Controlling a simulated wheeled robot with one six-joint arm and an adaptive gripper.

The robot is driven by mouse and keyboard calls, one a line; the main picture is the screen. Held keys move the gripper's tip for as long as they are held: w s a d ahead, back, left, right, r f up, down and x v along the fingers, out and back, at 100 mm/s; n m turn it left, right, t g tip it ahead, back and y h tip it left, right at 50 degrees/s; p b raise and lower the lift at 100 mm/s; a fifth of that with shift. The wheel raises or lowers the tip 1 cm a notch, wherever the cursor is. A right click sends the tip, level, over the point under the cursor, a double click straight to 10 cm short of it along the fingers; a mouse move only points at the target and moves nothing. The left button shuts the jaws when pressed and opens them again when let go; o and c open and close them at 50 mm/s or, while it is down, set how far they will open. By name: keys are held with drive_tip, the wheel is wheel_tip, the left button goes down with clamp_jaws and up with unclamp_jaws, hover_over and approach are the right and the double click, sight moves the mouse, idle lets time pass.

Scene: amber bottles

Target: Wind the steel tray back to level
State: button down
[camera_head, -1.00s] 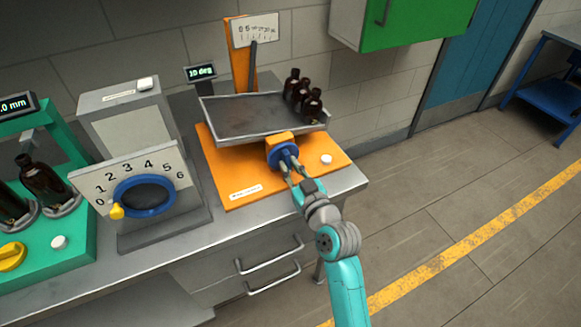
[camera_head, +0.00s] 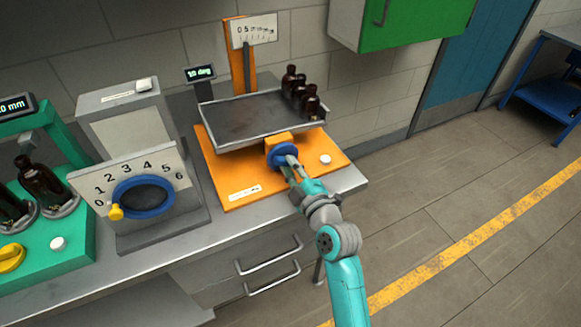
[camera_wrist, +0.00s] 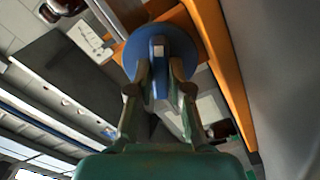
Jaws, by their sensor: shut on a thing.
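The steel tray (camera_head: 250,120) is on the orange stand (camera_head: 225,180), with several dark amber bottles (camera_head: 311,105) at its right end. A blue knob (camera_head: 274,157) is on the stand's front, below the tray. My gripper (camera_head: 291,163) is shut on the knob's grip bar. In the wrist view the fingers (camera_wrist: 160,90) hold the bar on both sides, against the blue knob disc (camera_wrist: 139,62). A dark pointer (camera_head: 246,65) stands before a white scale (camera_head: 254,31) behind the tray. The small display (camera_head: 199,73) seems to read about 10 deg; its digits are blurred.
To the left stands a grey unit with a numbered dial (camera_head: 143,197). Farther left is a green device (camera_head: 75,255) holding brown bottles. A white button (camera_head: 325,159) is right of the knob. The floor right of the bench is open.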

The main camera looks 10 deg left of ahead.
drive_tip(key=n, duration=0.5)
drive_tip(key=shift+n, duration=0.4)
idle(0.4)
drive_tip(key=c, duration=1.1)
unclamp_jaws()
drive_tip(key=v, duration=1.2)
drive_tip(key=shift+f, duration=0.1)
